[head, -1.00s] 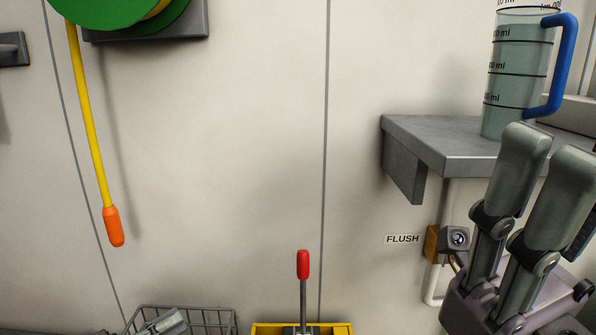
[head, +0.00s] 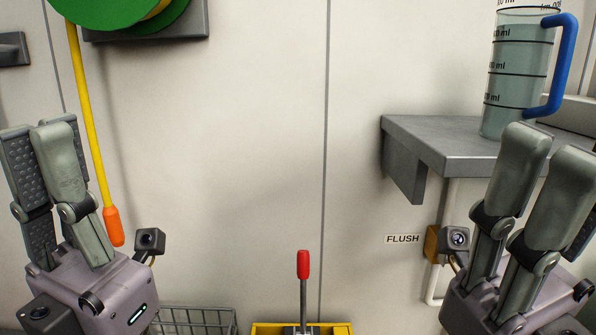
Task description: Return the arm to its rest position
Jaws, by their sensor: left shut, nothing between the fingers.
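My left gripper (head: 42,128) stands upright at the left edge of the head view, fingers pointing up. It is shut and empty, in front of the wall and just left of the orange end of the yellow hose. My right gripper (head: 552,142) stands upright at the right edge, in front of the grey shelf. I see the pale backs of two of its fingers; its inner side is mostly hidden, so I cannot tell whether it is open.
A measuring jug (head: 515,85) with a blue handle stands on the grey shelf (head: 440,145). A yellow hose (head: 88,110) hangs from a green reel (head: 120,15). A wire basket (head: 205,320) and a red-tipped lever (head: 303,265) are at the bottom.

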